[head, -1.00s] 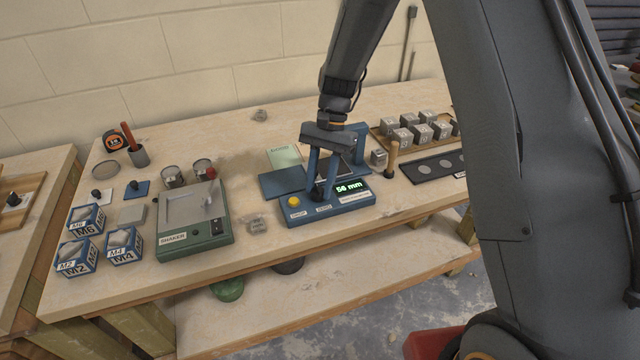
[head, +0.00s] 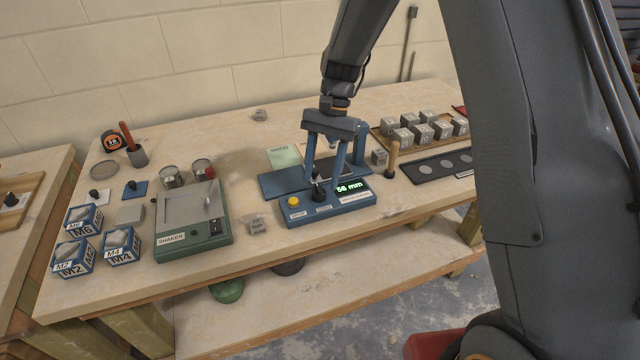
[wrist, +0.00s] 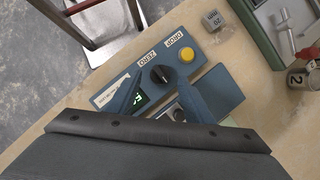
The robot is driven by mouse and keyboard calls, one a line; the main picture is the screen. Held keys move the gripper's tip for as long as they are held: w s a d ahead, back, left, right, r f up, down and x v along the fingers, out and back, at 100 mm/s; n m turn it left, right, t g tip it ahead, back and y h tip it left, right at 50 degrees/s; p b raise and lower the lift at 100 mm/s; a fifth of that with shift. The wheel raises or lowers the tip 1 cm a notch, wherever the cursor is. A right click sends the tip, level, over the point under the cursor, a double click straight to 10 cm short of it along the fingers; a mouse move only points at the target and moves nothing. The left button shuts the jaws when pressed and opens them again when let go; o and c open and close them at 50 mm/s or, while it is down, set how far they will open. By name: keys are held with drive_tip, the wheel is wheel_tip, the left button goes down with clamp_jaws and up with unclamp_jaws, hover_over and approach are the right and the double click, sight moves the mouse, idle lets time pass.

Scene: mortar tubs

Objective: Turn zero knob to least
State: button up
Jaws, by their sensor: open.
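The zero knob (head: 318,190) is a small black knob on the front of a blue device (head: 352,203). In the wrist view the knob (wrist: 160,74) sits beside the "ZERO" label, left of the yellow drop button (wrist: 187,54). The green display (head: 349,187) seems to read 56 mm. The knob's exact pointer angle is too small to tell. My gripper (head: 321,178) is open above the device, its two blue fingers spread on either side of the knob and apparently clear of it. In the wrist view my gripper (wrist: 160,86) partly covers the device and display.
A green shaker (head: 193,225) and a small grey cube (head: 257,226) stand left of the device. A wooden-handled tool (head: 392,160), a black strip (head: 440,167) and a tray of cubes (head: 383,139) lie to the right. The bench's back is mostly clear.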

drive_tip(key=b+v, duration=0.1)
drive_tip(key=v, duration=0.3)
drive_tip(key=shift+w+d+r, duration=0.1)
drive_tip(key=shift+w+r, duration=0.05)
drive_tip(key=shift+r, duration=0.2)
drive_tip(key=shift+d, duration=0.1)
drive_tip(key=s+d+n+t+h, duration=0.1)
drive_tip(key=s+d+n+t, duration=0.1)
drive_tip(key=s+d, duration=0.4)
drive_tip(key=s+d+n+t+h, duration=0.1)
drive_tip(key=s+d+n+t, duration=0.2)
drive_tip(key=s+d, duration=0.4)
drive_tip(key=s+n, duration=0.1)
drive_tip(key=s, duration=0.4)
drive_tip(key=shift+s, duration=0.25)
drive_tip(key=shift+c, duration=0.2)
idle(1.1)
